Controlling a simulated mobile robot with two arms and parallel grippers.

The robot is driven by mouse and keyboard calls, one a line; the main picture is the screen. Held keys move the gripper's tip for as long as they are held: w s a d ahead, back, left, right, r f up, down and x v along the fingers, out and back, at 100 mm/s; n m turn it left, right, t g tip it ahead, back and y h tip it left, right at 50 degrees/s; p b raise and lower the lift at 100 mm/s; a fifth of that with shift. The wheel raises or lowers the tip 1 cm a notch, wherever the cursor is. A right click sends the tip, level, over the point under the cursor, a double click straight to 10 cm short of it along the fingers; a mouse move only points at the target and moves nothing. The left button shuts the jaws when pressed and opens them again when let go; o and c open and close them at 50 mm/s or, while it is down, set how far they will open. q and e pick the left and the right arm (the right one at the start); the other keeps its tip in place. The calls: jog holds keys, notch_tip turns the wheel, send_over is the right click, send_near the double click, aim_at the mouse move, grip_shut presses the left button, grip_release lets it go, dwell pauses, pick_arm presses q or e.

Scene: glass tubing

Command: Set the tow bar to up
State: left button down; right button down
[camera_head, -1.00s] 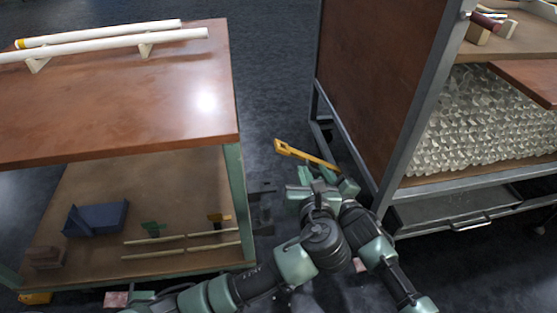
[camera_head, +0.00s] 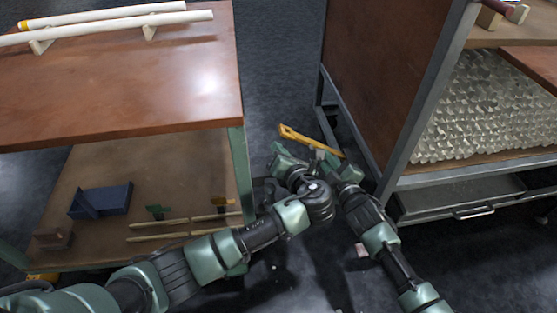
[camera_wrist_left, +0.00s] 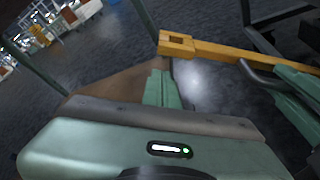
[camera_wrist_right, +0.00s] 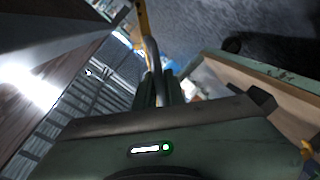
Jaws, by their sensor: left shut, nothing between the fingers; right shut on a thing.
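The yellow tow bar (camera_head: 308,141) slants out from the foot of the brown-panelled cart (camera_head: 395,85), its eyed end upper left, low over the floor. It also shows in the left wrist view (camera_wrist_left: 215,51) and the right wrist view (camera_wrist_right: 142,20). My right gripper (camera_head: 337,163) is shut on a dark bent handle (camera_wrist_right: 152,58) at the bar. My left gripper (camera_head: 283,158) is shut and empty. Its closed fingers (camera_wrist_left: 160,88) stand just below the bar's eyed end in the left wrist view; whether they touch it I cannot tell.
A two-level table (camera_head: 150,115) stands at left, with white tubes (camera_head: 110,22) on top and a blue block (camera_head: 100,201) on its lower shelf. The cart at right carries stacked glass tubing (camera_head: 485,110). Dark floor lies between them.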

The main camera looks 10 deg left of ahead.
aim_at(284, 137)
pick_arm(q)
jog(key=shift+w+d+r, duration=0.15)
jog(key=shift+d+r, duration=0.4)
jog(key=shift+r, duration=0.3)
pick_arm(e)
jog(key=shift+d, duration=0.1)
pick_arm(q)
jog(key=shift+w+d+r, duration=0.15)
jog(key=shift+d+r, duration=0.4)
jog(key=shift+r, duration=0.2)
pick_arm(e)
jog(key=c, duration=1.5)
grip_release()
jog(key=shift+f, duration=0.1)
pick_arm(q)
jog(key=shift+a, duration=0.1)
